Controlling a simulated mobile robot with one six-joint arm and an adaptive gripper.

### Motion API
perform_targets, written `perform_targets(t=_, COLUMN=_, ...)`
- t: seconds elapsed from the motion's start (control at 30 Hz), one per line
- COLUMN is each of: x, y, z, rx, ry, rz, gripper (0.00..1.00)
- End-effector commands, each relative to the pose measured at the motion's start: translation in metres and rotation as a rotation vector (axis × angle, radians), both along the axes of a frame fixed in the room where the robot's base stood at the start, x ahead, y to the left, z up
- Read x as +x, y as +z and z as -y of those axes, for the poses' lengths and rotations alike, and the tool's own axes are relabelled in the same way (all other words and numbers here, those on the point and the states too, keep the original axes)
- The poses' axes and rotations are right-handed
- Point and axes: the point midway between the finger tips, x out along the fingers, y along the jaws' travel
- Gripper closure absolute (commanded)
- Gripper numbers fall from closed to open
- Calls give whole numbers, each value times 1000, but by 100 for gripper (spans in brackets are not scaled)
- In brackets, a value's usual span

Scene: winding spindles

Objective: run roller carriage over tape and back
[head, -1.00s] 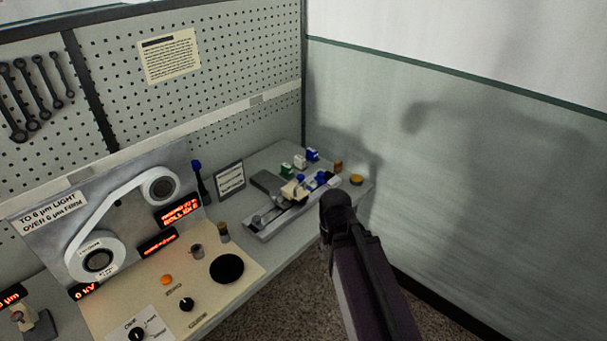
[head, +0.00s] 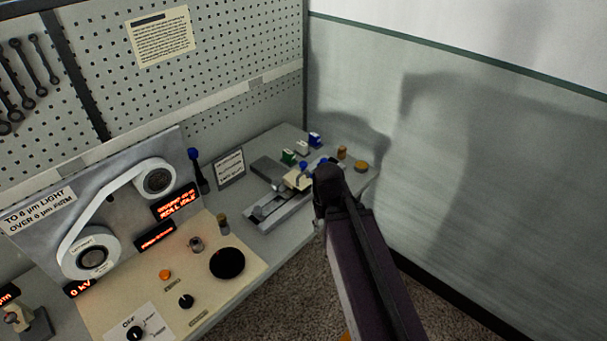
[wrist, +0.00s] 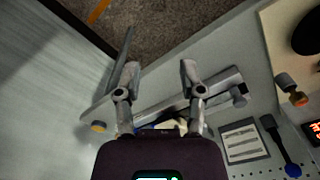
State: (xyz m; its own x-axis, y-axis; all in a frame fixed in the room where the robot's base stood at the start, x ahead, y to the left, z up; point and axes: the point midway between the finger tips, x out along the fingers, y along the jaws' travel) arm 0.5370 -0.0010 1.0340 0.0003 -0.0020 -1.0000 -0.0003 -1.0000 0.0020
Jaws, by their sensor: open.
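The roller carriage (head: 297,180), a small cream block with a blue knob, sits on a grey metal rail (head: 270,214) on the bench in the head view. My arm's end covers the rail's right part there and hides the fingers. In the wrist view my gripper (wrist: 158,70) is open, its two fingers spread over the rail (wrist: 218,86), with nothing visible between the tips. A cream and dark part, probably the carriage (wrist: 172,124), shows near the gripper's base, mostly hidden. I cannot make out the tape on the rail.
Green, white and blue small blocks (head: 301,149) stand behind the rail. A sign (head: 230,168) and a blue-topped handle (head: 196,168) stand to its left. A control panel with a black disc (head: 227,263) lies nearer. The wall is close on the right.

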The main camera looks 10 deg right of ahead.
Motion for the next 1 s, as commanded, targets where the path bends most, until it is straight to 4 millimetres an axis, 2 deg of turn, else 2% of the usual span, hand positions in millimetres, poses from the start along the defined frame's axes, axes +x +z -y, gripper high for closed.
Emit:
perform_targets(t=0.17, x=8, y=-7, z=0, rx=-33, ry=-2, rz=-2, gripper=49)
perform_targets(t=0.37, x=35, y=-26, z=3, rx=-167, ry=-8, rz=1, gripper=49)
perform_targets(t=0.67, x=109, y=-55, z=-7, rx=-536, ry=-56, rz=78, gripper=49)
perform_targets(t=0.87, x=162, y=-58, z=-33, rx=-794, ry=-95, rz=202, gripper=49)
perform_targets(t=1.0, x=196, y=-54, z=-61, rx=-958, ry=-124, rz=319, gripper=49)
